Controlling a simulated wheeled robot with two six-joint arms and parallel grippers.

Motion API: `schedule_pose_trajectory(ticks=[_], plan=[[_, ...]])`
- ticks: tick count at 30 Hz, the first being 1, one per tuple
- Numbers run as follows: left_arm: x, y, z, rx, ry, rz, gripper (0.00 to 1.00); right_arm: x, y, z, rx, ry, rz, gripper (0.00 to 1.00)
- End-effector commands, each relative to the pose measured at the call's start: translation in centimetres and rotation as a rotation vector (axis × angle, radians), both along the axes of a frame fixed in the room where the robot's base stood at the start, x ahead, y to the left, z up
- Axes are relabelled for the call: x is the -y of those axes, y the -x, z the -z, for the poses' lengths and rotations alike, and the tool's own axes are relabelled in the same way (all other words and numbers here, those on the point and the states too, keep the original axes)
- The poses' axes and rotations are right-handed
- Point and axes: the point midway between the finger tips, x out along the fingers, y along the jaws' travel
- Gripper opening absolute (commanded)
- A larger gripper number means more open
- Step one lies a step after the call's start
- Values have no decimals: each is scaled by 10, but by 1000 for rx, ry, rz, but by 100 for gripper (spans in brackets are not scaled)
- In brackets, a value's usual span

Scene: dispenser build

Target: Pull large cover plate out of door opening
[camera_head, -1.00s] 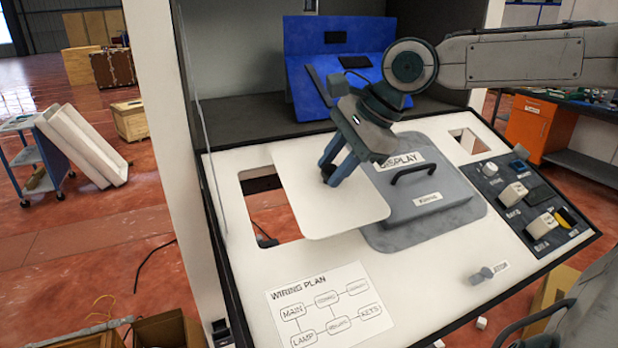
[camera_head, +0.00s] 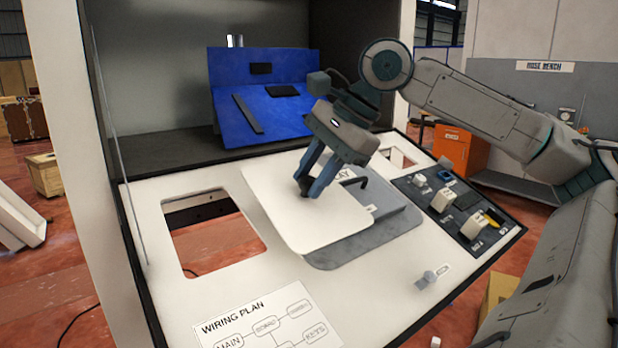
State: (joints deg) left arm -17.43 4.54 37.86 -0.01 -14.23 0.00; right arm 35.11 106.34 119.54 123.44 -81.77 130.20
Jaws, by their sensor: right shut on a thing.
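The large white cover plate (camera_head: 290,222) is a flat panel with rounded corners. It lies to the right of the door opening (camera_head: 215,240), over part of the grey display panel (camera_head: 385,235). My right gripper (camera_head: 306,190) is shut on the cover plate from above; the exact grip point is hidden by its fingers. The opening is a rounded rectangular hole in the white panel, fully uncovered, with red floor showing through. My left gripper is not in the view.
A blue stand (camera_head: 262,95) is at the back of the cabinet. A dark switch panel (camera_head: 460,215) is at the right. A paper wiring plan (camera_head: 265,325) lies at the front, and a small grey knob (camera_head: 428,279) sits right of it.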

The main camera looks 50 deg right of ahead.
Motion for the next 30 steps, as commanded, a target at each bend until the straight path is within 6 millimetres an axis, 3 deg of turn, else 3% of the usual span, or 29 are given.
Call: schedule_pose_trajectory(ticks=[3, 4, 8, 20, 30], plan=[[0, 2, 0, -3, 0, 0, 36, 0, 0, 0, 1, 0, 0, 1], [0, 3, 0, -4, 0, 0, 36, 0, 0, 0, 1, 0, 0, 24], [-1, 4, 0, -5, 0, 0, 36, 0, 0, 0, 1, 0, 0, 0], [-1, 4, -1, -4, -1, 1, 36, 0, 0, -1, 1, 0, 0, 0], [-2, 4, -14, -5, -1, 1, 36, -2, 7, -21, 3, 1, 0, 0]])
